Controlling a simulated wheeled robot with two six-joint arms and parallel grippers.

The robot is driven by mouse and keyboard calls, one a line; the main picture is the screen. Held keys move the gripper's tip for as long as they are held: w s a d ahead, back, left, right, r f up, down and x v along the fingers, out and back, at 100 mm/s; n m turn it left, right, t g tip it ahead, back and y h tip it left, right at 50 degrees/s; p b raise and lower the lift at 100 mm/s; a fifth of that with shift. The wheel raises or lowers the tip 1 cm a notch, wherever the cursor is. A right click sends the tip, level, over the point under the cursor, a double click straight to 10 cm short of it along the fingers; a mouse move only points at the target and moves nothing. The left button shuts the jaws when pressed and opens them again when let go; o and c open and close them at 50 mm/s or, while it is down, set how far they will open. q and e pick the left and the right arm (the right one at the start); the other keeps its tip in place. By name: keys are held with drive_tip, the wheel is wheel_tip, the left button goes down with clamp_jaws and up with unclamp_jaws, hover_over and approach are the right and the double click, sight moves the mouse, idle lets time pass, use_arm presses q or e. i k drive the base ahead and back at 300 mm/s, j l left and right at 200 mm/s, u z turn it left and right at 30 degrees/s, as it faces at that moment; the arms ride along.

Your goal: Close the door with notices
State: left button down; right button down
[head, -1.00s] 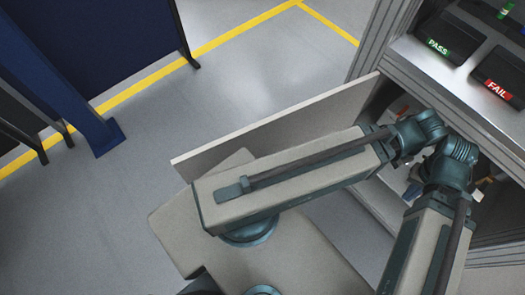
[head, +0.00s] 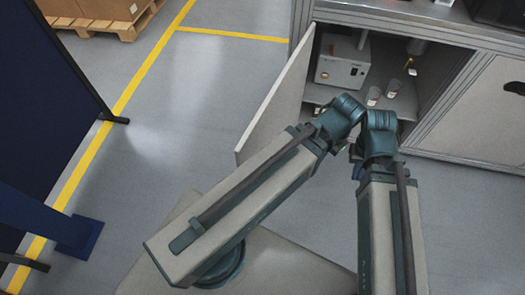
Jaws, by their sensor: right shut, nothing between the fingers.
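The open door (head: 278,98) is a plain pale grey panel, seen at a slant. It stands out from the left side of the cabinet opening (head: 310,48). No notices can be made out on the part that I see. My arm links cross in front of the door's lower end, and I cannot tell whether they touch it. My right gripper (head: 356,168) is small and dark, mostly hidden by the arm joints. It is shut and empty, in front of the cabinet. My left gripper is not in view.
Inside the cabinet are a grey boxed instrument (head: 342,68) and small glass vessels (head: 373,96). A closed door (head: 480,108) with a dark handle is at right. A blue partition (head: 55,80) and a pallet (head: 105,22) stand at left. The floor between is clear.

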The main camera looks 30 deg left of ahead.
sight(281, 107)
drive_tip(key=k+j+z, duration=0.1)
drive_tip(key=j, duration=0.3)
drive_tip(key=k+j+z, duration=0.1)
drive_tip(key=j, duration=0.25)
drive_tip(key=k+j+z, duration=0.1)
drive_tip(key=k+j, duration=0.15)
drive_tip(key=k+j+z, duration=0.1)
drive_tip(key=j, duration=0.35)
drive_tip(key=k+j, duration=0.1)
drive_tip(key=j, duration=0.9)
drive_tip(key=k+l+z, duration=0.1)
drive_tip(key=z, duration=0.15)
